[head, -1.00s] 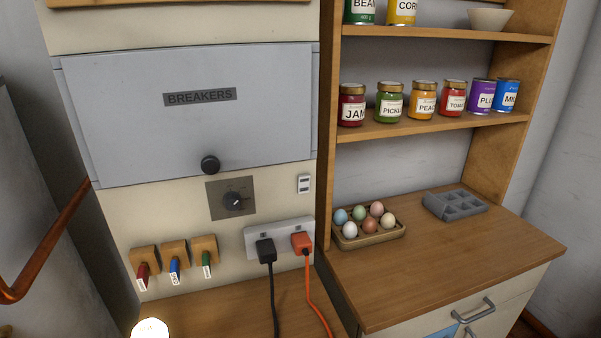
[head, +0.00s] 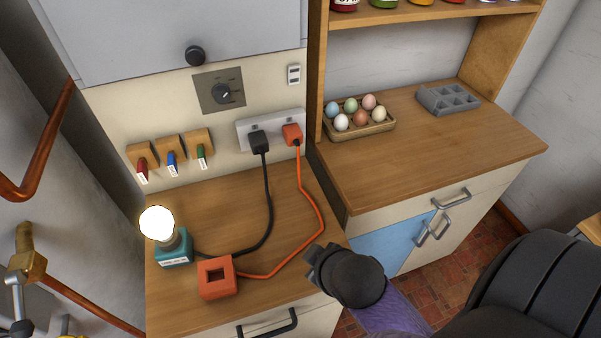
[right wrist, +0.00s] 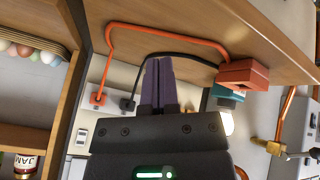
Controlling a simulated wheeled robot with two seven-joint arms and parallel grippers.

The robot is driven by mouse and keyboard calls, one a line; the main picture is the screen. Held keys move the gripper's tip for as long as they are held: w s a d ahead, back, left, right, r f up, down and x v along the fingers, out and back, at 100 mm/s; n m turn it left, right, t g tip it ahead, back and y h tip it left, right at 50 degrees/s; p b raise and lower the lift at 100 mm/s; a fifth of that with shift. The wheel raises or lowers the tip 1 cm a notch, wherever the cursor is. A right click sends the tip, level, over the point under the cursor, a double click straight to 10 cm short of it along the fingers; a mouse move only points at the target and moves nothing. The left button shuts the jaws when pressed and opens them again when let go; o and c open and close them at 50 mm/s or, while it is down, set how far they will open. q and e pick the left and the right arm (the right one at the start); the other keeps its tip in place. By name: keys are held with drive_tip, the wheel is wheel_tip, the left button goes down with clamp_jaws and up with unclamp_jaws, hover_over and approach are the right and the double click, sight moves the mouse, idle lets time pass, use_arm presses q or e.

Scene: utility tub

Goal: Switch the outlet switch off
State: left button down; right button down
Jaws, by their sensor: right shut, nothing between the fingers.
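The pale outlet plate (head: 273,124) is on the cream wall panel above the left counter. A black plug (head: 258,142) and an orange plug (head: 292,135) sit in it. Small dark marks show on the plate above the plugs; any switch position is too small to read. The plate also shows in the right wrist view (right wrist: 112,92), beyond my fingers. My right gripper (right wrist: 159,64) is shut and empty. In the head view my right gripper (head: 318,264) is over the counter's front right edge, apart from and below the outlet. My left gripper is not in view.
A lit bulb (head: 157,224) on a teal base (head: 173,251) and an orange box (head: 217,278) stand on the left counter (head: 200,205), with black and orange cords.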

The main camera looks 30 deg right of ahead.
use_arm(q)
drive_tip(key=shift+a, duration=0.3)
use_arm(e)
drive_tip(key=w+d+r+n+t+h, duration=0.1)
drive_tip(key=w+d+r+n+t, duration=0.4)
drive_tip(key=w+r+t, duration=0.1)
drive_tip(key=w+d+r+n+t+h, duration=0.2)
drive_tip(key=w+d+r+n+t, duration=0.3)
drive_tip(key=w+r, duration=0.3)
wheel_tip(320, 180, up, 2)
drive_tip(key=shift+d+r+n+t+h, duration=0.1)
drive_tip(key=shift+d+n+t+h, duration=0.2)
drive_tip(key=shift+n+t, duration=0.2)
